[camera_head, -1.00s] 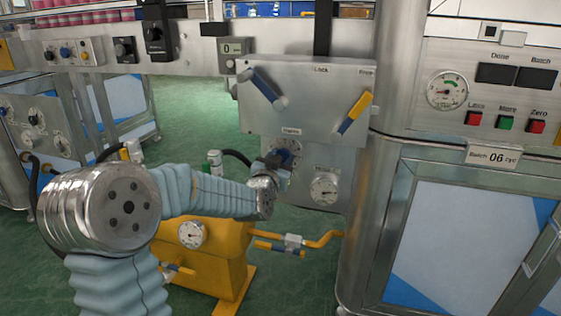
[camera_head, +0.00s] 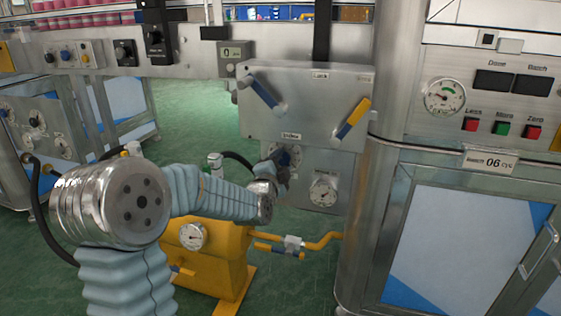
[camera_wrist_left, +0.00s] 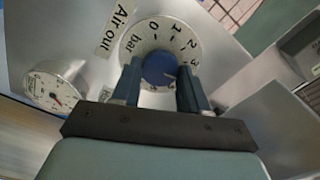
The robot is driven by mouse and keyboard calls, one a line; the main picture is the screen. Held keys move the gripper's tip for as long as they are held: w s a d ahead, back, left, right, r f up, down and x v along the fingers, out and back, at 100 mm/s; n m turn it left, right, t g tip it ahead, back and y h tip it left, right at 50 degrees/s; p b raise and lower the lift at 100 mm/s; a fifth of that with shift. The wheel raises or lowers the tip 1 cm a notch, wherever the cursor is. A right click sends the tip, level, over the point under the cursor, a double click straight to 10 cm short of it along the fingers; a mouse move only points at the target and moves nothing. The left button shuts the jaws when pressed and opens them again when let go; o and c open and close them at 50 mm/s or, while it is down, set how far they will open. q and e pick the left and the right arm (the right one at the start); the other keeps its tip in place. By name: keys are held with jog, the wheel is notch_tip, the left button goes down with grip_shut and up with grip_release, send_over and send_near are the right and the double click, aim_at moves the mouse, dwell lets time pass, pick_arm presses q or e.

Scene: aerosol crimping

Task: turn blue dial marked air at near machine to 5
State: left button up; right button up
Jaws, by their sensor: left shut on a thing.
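The blue dial (camera_wrist_left: 155,66) sits at the centre of a round white scale (camera_wrist_left: 139,42) marked bar, with 0, 1, 2 and 3 legible. A plate reading "Air out" stands beside it. The fingers of my left gripper (camera_wrist_left: 159,82) straddle the dial, one on each side, and are shut on it. A short pale mark on the dial points toward the right finger; that finger hides part of the scale, so I cannot read the value. In the head view the blue dial (camera_head: 288,155) is partly hidden behind my left gripper (camera_head: 281,172). My right gripper is not in view.
A pressure gauge (camera_head: 323,192) is right of the dial, and it also shows in the left wrist view (camera_wrist_left: 55,87). Two levers, one blue (camera_head: 264,91) and one yellow and blue (camera_head: 351,119), are above. A yellow unit (camera_head: 212,250) stands below my arm.

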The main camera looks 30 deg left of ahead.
pick_arm(q)
jog(key=m+p, duration=0.1)
jog(key=m, duration=0.3)
jog(key=shift+m, duration=0.3)
jog(key=m+p, duration=0.1)
jog(key=m, duration=0.3)
jog(key=shift+d+f+p, duration=0.1)
jog(key=shift+f+p, duration=0.05)
jog(key=shift+p, duration=0.15)
jog(key=shift+m, duration=0.3)
jog(key=o, duration=1.1)
jog(key=shift+c, duration=0.2)
jog(key=shift+s, duration=0.1)
